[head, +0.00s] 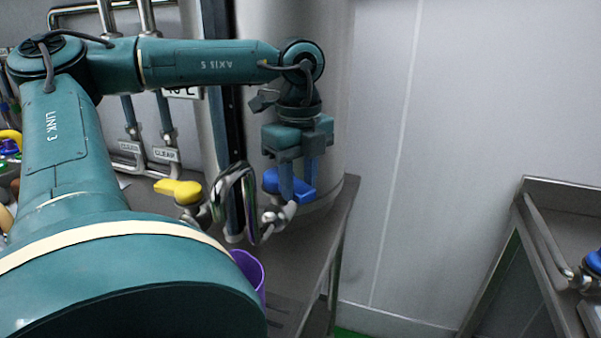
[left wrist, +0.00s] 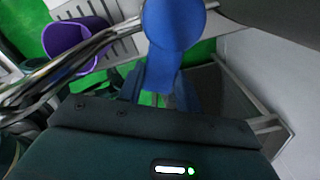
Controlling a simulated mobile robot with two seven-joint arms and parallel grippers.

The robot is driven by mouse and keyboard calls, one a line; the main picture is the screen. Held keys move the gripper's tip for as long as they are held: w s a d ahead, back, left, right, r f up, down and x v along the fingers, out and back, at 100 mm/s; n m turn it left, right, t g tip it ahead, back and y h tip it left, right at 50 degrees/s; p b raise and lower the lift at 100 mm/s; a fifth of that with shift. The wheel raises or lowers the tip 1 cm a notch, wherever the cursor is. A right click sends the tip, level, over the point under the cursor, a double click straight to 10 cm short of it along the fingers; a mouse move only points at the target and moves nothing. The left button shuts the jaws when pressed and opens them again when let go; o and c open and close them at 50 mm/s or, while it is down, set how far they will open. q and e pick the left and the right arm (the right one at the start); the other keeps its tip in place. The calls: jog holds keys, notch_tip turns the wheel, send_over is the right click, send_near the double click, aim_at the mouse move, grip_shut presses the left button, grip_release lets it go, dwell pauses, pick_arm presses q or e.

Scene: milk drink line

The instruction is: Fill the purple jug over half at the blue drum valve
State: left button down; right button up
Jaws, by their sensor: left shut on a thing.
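The blue drum valve handle (head: 302,190) sits at the base of the big steel drum, with a curved metal spout beside it. My left gripper (head: 298,182) points down over this handle and is shut on it. In the left wrist view the blue handle (left wrist: 172,40) runs down between my fingers (left wrist: 160,92). The purple jug (head: 250,270) stands upright below the spout, partly hidden by my left arm. Its open mouth also shows in the left wrist view (left wrist: 72,40). I cannot make out a stream or the jug's level. My right gripper is not in view.
A yellow valve handle (head: 180,190) is just left of the spout. The steel drum (head: 300,90) stands behind on a steel bench (head: 322,238). Pipes with labels run along the left wall. A separate steel table (head: 560,200) is at the right, with free floor between.

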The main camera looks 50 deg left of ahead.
aim_at(299, 187)
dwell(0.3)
pick_arm(q)
jog(key=c, duration=1)
grip_release()
jog(key=shift+o, duration=0.2)
notch_tip(299, 187, up, 13)
jog(key=shift+p, duration=0.4)
